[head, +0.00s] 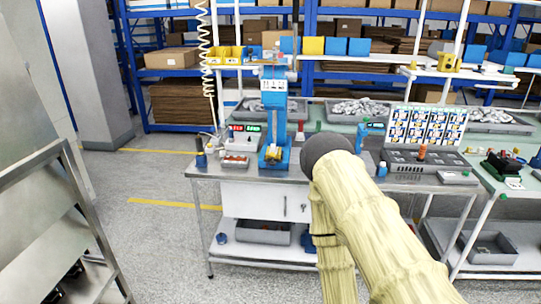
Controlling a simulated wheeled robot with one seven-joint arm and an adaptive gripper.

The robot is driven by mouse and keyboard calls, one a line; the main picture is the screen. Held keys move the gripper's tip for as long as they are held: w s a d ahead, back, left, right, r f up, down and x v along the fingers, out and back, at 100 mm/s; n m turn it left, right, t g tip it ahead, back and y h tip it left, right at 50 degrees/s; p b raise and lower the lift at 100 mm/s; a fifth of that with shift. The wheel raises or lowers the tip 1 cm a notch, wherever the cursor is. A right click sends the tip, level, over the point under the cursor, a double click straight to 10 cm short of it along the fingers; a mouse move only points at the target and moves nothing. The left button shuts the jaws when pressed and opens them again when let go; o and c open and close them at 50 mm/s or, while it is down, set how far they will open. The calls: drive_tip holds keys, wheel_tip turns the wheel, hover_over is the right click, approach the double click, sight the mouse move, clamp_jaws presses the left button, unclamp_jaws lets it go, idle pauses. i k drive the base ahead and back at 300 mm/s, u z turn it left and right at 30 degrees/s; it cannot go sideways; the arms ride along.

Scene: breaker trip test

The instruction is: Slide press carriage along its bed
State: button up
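A blue press (274,115) with a pale front panel stands on the metal workbench (205,171), left of the picture's middle. At its foot is a blue base (286,157) with a small yellow part on it (272,153). I cannot tell at this size which part is the carriage or where it sits along the bed. My arm, pale and bamboo-textured with a dark rounded joint, rises in front of the bench to the right of the press. It hides part of the bench. My gripper is not in view.
A display box (238,128) and a small tray (235,162) sit left of the press. A patterned panel (425,125) and a grey tray (425,160) stand right. A metal rack (62,205) is at the left edge. Floor between rack and bench is clear.

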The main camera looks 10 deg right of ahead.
sight(272, 161)
drive_tip(key=u, duration=0.3)
drive_tip(key=i, duration=1)
drive_tip(key=u, duration=0.1)
